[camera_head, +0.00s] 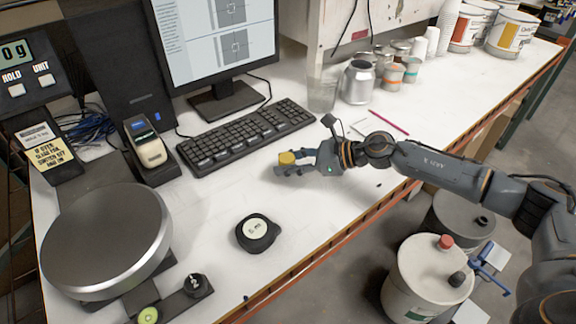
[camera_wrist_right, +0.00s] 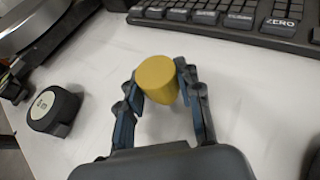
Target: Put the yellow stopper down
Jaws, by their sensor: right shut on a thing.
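The yellow stopper (camera_head: 287,158) is in my right gripper (camera_head: 298,165), over the white table in front of the keyboard. In the right wrist view the yellow stopper (camera_wrist_right: 157,79) sits between the two fingertips of my right gripper (camera_wrist_right: 160,85), which is shut on it. The wrist view does not make clear whether the stopper touches the table. My left gripper is not in view.
The white table (camera_head: 225,215) has bare room around my right gripper. A black keyboard (camera_head: 245,135) lies behind it. A round black tape measure (camera_head: 257,232) lies to the front left. A scale with a round metal plate (camera_head: 108,238) stands at the left.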

